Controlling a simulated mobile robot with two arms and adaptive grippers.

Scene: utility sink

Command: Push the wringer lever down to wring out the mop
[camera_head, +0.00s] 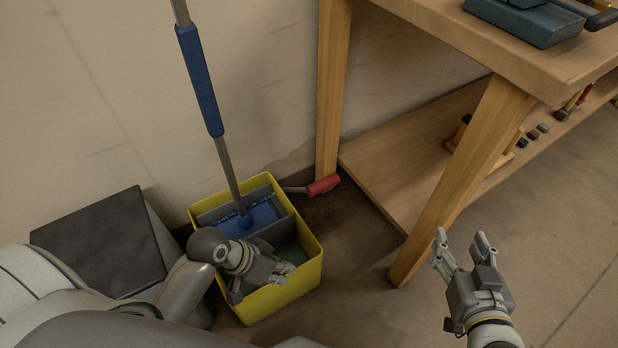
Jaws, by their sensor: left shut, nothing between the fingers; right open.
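A yellow mop bucket (311,272) stands on the floor by the wall. A mop with a grey pole and a blue grip (200,80) stands tilted, its blue head (262,215) in the grey wringer (214,213) at the bucket's back. A lever with a red handle (323,185) and a grey rod sticks out to the right from the wringer's back right corner. My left gripper (284,273) is shut and empty, over the front part of the bucket, in front of the wringer and apart from the lever. My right gripper (462,240) is open and empty, right of the bucket.
A wooden workbench (440,35) stands at the right; one leg rises just behind the red handle, another between the bucket and my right gripper. Its low shelf (395,165) holds tools. A dark box (100,240) stands left of the bucket. Floor at the right is clear.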

